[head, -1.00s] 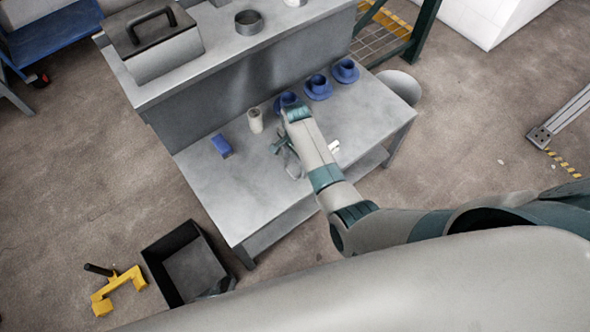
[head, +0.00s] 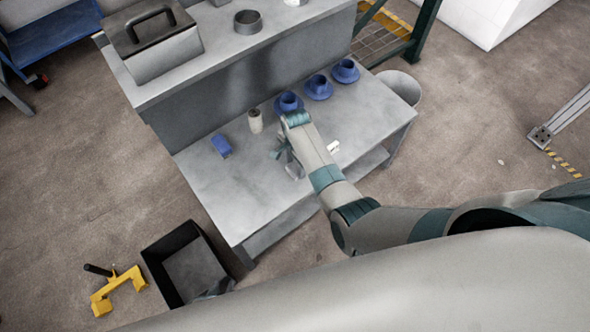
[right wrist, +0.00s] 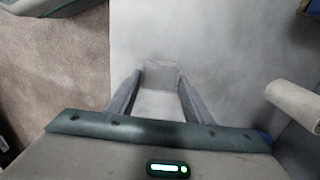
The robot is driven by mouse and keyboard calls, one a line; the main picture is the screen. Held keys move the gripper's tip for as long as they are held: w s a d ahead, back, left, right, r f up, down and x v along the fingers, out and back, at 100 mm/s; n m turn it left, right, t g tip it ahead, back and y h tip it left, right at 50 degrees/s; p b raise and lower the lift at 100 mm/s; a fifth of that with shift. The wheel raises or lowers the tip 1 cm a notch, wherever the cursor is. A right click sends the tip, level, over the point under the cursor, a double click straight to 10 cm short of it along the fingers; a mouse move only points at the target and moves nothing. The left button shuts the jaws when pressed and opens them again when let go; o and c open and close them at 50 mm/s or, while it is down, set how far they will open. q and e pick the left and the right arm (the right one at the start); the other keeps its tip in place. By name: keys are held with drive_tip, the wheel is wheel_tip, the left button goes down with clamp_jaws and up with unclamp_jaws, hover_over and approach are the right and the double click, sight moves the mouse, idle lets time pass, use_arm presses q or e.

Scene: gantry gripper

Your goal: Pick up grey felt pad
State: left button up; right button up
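The grey felt pad (right wrist: 161,76) shows in the right wrist view as a small pale grey block above the grey table top. My right gripper (right wrist: 161,88) has one finger against each side of it, and the pad fills the gap between the fingertips. In the head view my right gripper (head: 286,158) is low over the table, partly behind my own wrist, and the pad cannot be made out clearly there. A dark shape at the right edge of the black bin (head: 215,290) looks like my left gripper; its fingers are not clear.
On the grey table (head: 225,190) stand a blue block (head: 221,146), a pale cylinder (head: 255,121) and three blue cups on saucers (head: 318,88). A small white piece (head: 333,146) lies right of my wrist. A black open bin (head: 165,277) and a yellow tool (head: 118,291) are on the floor.

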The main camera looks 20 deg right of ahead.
drive_tip(key=shift+r, duration=0.15)
drive_tip(key=shift+c, duration=0.5)
drive_tip(key=shift+r, duration=0.55)
drive_tip(key=r, duration=0.1)
drive_tip(key=d+r, duration=0.1)
drive_tip(key=r, duration=0.1)
drive_tip(key=shift+s+r, duration=0.1)
drive_tip(key=shift+s, duration=0.1)
use_arm(q)
drive_tip(key=shift+w+d+r+t+p, duration=0.4)
drive_tip(key=shift+d+r+p, duration=0.1)
drive_tip(key=shift+d, duration=0.15)
use_arm(e)
drive_tip(key=s+d+r, duration=0.4)
drive_tip(key=d+r, duration=0.2)
drive_tip(key=d, duration=0.3)
drive_tip(key=shift+s+d+r, duration=0.2)
drive_tip(key=shift+s+d, duration=0.1)
use_arm(q)
drive_tip(key=shift+a, duration=0.15)
